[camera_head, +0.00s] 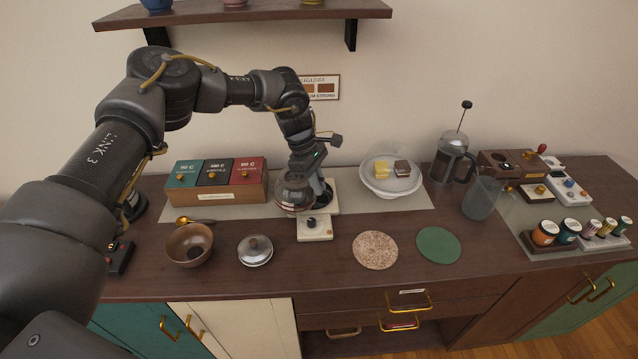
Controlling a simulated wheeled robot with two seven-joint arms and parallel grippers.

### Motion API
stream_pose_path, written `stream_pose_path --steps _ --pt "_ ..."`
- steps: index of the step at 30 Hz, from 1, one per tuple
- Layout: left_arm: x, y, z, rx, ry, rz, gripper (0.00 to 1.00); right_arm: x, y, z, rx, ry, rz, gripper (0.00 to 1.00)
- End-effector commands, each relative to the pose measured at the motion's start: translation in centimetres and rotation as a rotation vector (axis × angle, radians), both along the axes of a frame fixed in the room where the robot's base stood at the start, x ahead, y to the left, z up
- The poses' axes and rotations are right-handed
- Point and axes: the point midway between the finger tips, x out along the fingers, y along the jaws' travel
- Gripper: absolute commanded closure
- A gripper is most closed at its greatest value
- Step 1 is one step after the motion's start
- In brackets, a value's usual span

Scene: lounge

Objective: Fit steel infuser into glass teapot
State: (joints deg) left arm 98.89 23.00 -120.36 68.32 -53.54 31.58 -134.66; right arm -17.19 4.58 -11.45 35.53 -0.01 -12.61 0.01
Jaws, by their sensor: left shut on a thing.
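The glass teapot (293,196), rounded with a reddish-brown lower part, stands on the counter's back half, left of a white device with a dark knob. My left gripper (304,172) points down right over the teapot's top. It is shut on what appears to be the steel infuser, which the fingers and wrist almost wholly hide. I cannot tell how far the infuser sits inside the pot. A steel lid with a dark knob (255,250) lies on the counter in front. My right gripper is out of view.
A wooden bowl (190,245) and a box of tins (217,182) are on the left. The white device (314,229) is close beside the teapot. A white bowl (391,180), French press (450,158) and glass jug (481,198) stand to the right. Two coasters (376,250) lie in front.

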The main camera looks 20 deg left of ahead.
Motion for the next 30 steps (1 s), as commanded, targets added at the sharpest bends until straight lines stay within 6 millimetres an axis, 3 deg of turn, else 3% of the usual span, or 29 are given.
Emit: stream_pose_path --steps 1,26,27,30 --pt "-0.42 0.69 -1.14 0.018 0.016 0.009 1.00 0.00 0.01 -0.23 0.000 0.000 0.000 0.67" --pt "-0.40 0.71 -1.99 0.018 0.014 0.008 1.00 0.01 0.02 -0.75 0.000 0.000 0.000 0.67" --pt "-0.40 0.72 -2.00 0.018 0.014 0.008 0.86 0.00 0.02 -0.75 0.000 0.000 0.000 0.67" --pt "-0.36 0.67 -1.93 0.017 0.014 0.008 0.73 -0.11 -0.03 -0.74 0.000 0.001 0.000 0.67"
